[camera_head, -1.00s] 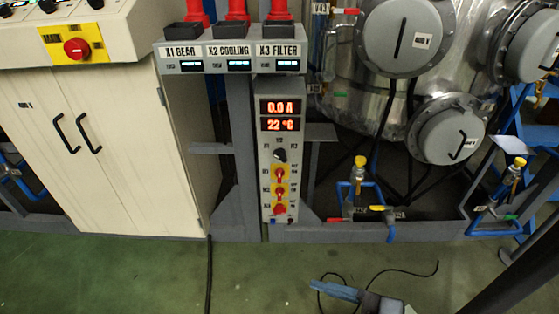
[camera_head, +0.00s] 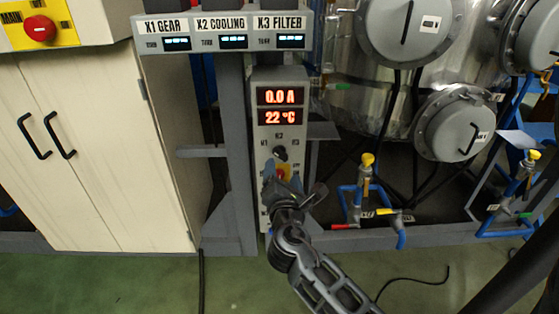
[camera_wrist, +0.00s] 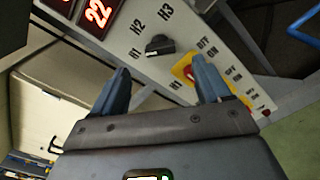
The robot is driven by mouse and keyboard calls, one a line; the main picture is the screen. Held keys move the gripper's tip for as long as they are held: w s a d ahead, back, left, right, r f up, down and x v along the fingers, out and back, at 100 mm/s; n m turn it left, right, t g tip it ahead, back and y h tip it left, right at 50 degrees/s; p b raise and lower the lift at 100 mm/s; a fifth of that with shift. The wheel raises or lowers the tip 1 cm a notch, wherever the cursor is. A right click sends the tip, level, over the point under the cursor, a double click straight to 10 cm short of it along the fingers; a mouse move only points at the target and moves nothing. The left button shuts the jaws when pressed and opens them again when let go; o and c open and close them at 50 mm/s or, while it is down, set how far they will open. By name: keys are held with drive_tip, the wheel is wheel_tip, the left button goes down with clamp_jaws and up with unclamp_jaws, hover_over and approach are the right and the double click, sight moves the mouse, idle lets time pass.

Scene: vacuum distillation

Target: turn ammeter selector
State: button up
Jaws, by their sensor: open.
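My gripper (camera_head: 283,172) is in front of the panel, just below the knob. Its two blue fingers also show in the wrist view (camera_wrist: 163,72), open with nothing between them. I cannot tell whether a fingertip touches the panel. My gripper hides the lower part of the panel in the head view.
Below the selector are red switches on yellow plates (camera_wrist: 186,70), close to my right finger in the wrist view. A beige cabinet (camera_head: 100,150) stands at left. Blue pipes with a yellow-topped valve (camera_head: 367,165) and a metal vessel (camera_head: 350,60) are at right.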

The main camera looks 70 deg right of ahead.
sight(282, 156)
drive_tip(key=shift+x, duration=3.95)
drive_tip(key=shift+s, duration=0.1)
drive_tip(key=shift+c, duration=0.3)
drive_tip(key=c, duration=1)
